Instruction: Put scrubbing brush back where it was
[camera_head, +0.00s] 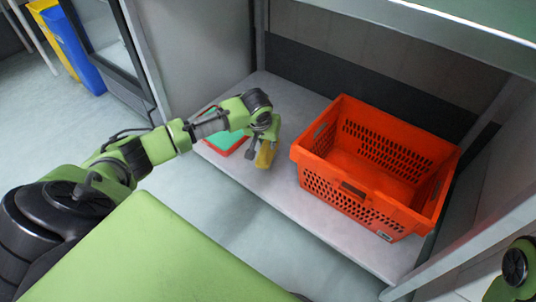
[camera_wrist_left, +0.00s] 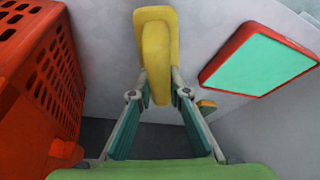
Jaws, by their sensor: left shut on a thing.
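The scrubbing brush (camera_head: 266,155) is a yellow block. My left gripper (camera_head: 259,148) is shut on it and holds it over the grey shelf, between the orange tote and the red-rimmed green mat. In the left wrist view, the long rounded yellow brush (camera_wrist_left: 156,45) sits between the fingertips of my left gripper (camera_wrist_left: 160,84). Whether the brush touches the shelf is unclear. My right gripper is not in view.
The orange tote (camera_head: 316,181) stands on the shelf (camera_head: 283,208) to the right and looks empty. The red-rimmed green mat (camera_wrist_left: 212,72) lies to its left, partly behind my arm in the head view. A small orange-yellow piece (camera_wrist_left: 206,106) shows beyond my fingers.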

